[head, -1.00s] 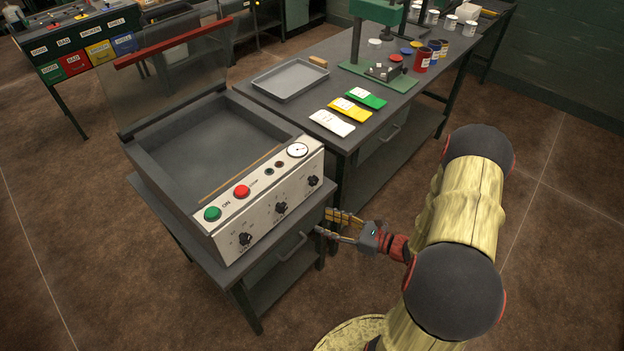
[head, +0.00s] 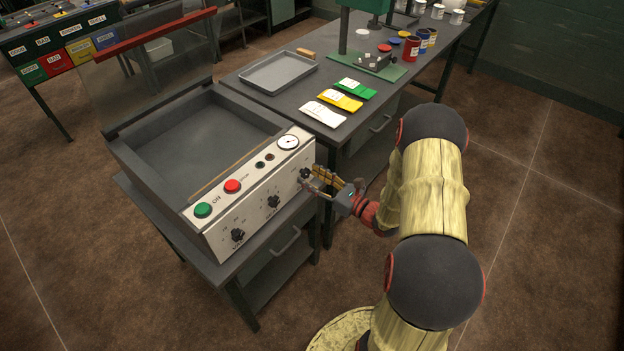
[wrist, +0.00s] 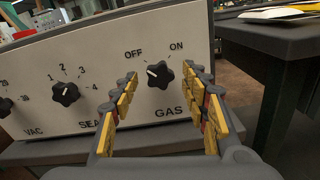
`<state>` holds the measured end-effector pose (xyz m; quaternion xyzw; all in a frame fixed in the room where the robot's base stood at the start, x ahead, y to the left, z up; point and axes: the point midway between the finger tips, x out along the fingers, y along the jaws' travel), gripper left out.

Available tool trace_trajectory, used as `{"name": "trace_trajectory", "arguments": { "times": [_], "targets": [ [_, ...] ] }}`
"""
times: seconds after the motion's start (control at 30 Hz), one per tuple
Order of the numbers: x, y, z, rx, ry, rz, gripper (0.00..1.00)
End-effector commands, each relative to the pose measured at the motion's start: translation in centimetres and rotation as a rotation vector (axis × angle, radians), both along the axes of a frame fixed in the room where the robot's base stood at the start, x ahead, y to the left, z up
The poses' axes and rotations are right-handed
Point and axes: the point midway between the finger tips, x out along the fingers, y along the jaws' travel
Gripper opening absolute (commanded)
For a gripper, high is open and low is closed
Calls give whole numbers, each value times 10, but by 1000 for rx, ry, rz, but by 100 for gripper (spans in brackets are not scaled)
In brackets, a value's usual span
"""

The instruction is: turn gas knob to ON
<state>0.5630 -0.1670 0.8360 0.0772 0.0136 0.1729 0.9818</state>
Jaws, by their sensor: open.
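The black gas knob (wrist: 160,74) is on the white front panel (wrist: 105,110), below the OFF and ON labels. Its white pointer mark is toward the upper left, on the OFF side. My gripper (wrist: 163,82) is open, with one yellow-padded finger on each side of the knob in the wrist view. I cannot tell whether either finger touches it. In the head view my gripper (head: 318,181) is at the right end of the panel, close to the gas knob (head: 305,173).
The seal knob (wrist: 65,93) and vac knob (head: 237,235) are to the left on the panel. A green button (head: 203,210) and red button (head: 232,186) are on its top. A bench (head: 300,120) with colored bags stands to the right.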

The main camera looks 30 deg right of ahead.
Motion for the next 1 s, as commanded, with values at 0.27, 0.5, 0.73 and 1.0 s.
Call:
{"name": "trace_trajectory", "arguments": {
  "times": [0.27,0.5,0.73,1.0],
  "targets": [
    [2,0,0,0,0,-1,46],
    [1,0,0,0,0,0,32],
    [1,0,0,0,0,-1,19],
    [1,0,0,0,0,-1,4]
  ]
}}
